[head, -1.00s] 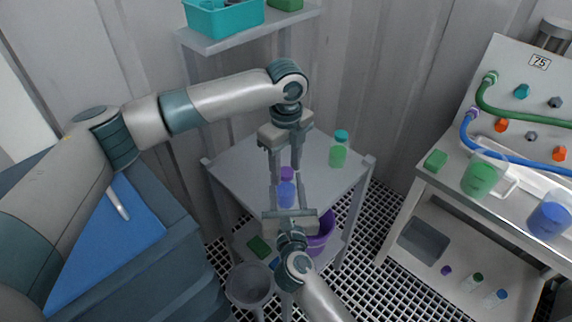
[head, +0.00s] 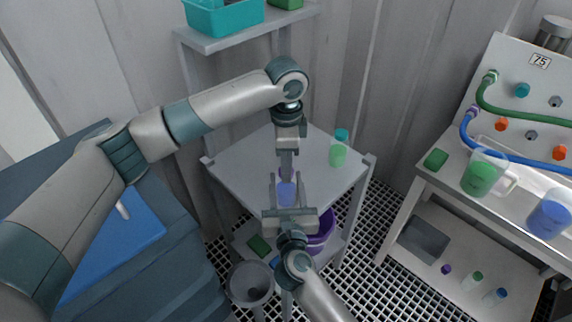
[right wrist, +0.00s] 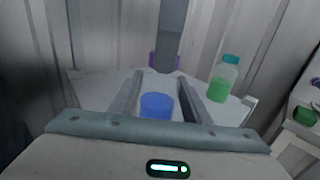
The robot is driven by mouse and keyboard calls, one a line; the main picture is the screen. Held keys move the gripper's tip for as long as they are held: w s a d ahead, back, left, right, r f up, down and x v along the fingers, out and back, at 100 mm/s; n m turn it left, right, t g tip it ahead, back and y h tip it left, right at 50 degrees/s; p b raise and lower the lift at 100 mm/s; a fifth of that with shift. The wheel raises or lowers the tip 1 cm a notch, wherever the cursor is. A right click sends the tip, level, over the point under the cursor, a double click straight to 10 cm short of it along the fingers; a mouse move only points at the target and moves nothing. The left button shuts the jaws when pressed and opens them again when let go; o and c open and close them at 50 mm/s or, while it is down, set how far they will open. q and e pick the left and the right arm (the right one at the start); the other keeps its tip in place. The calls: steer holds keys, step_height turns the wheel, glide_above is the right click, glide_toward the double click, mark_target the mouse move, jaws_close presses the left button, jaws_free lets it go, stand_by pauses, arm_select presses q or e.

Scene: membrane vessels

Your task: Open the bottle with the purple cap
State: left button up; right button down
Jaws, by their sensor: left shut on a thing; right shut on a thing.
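The bottle (head: 286,196) with blue liquid stands upright above the small grey table. My right gripper (head: 288,192) has its fingers on either side of the bottle's body and is shut on it; the blue liquid also shows between the fingers in the right wrist view (right wrist: 156,106). My left gripper (head: 287,172) points down from above and is shut on the purple cap (right wrist: 152,60). In the head view its finger hides the cap; in the right wrist view purple shows on both sides of the finger. I cannot tell whether cap and bottle are apart.
A green bottle with a teal cap (head: 339,150) stands on the grey table (head: 240,165), right of my grippers. A purple bucket (head: 318,240) is below. A bench (head: 470,190) with hoses and beakers stands at the right. A shelf with a teal bin (head: 225,18) is behind.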

stand_by(0.3)
arm_select(q)
steer(key=o, duration=1.1)
steer(key=shift+o, duration=0.2)
steer(key=shift+r, duration=2.3)
steer(key=shift+c, duration=0.3)
step_height(320, 180, up, 2)
steer(key=m, duration=0.2)
steer(key=shift+m, duration=0.4)
steer(key=shift+r+m, duration=0.7)
steer(key=shift+m, duration=0.5)
